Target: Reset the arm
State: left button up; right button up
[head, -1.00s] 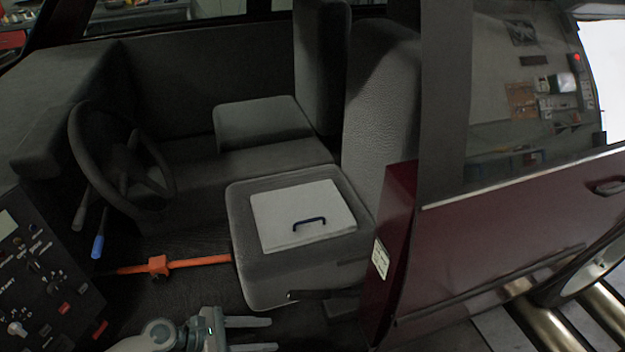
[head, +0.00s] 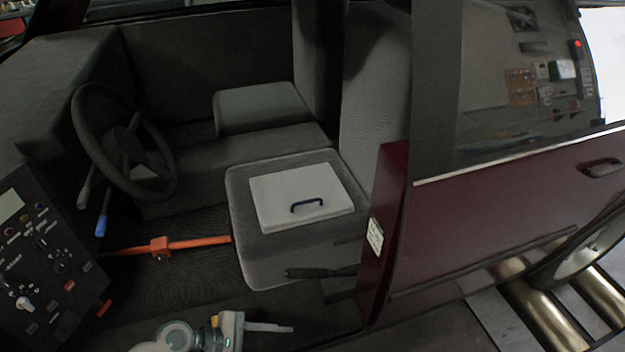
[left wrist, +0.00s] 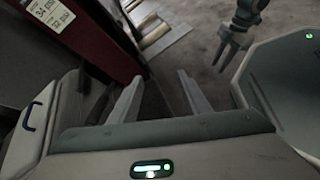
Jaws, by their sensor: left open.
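My left gripper (head: 282,337) is at the bottom of the head view, low in front of the car's seat. Only one pale finger shows fully there; the rest is cut off by the lower edge. In the left wrist view its two fingers (left wrist: 160,77) stand apart with nothing between them. My right gripper (left wrist: 229,48) shows at the upper right of the left wrist view, over the floor, with its prongs apart and empty. It is outside the head view.
The seat (head: 262,262) carries a grey laptop-like panel with a dark handle (head: 307,205). A black lever (head: 320,271) juts from the seat. A steering wheel (head: 125,190), orange bar (head: 200,243) and control box (head: 40,270) are left. The maroon door (head: 510,220) stands right, with metal rollers (head: 545,315) below.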

pick_arm(q)
jog(key=s+d+m+y, duration=0.1)
jog(key=s+m+y, duration=0.2)
jog(key=s+m, duration=0.7)
jog(key=s+a+r+m+t+y, duration=0.1)
jog(key=s+a+m+y, duration=0.25)
jog(key=a, duration=0.45)
jog(key=s+a+m+y, duration=0.3)
jog(key=a+m+y, duration=0.15)
jog(key=a, duration=0.35)
jog(key=w+d+f+t, duration=0.1)
jog(key=w+d+f, duration=0.15)
jog(key=f, duration=0.55)
jog(key=w+d+f, duration=0.1)
jog(key=w+f, duration=0.3)
jog(key=f, duration=0.4)
jog(key=s+d+f+t, duration=0.2)
jog(key=s+f, duration=0.1)
jog(key=f, duration=1.4)
jog(key=shift+s+f+h, duration=0.15)
jog(key=shift+f+h, duration=0.2)
jog(key=shift+h, duration=0.05)
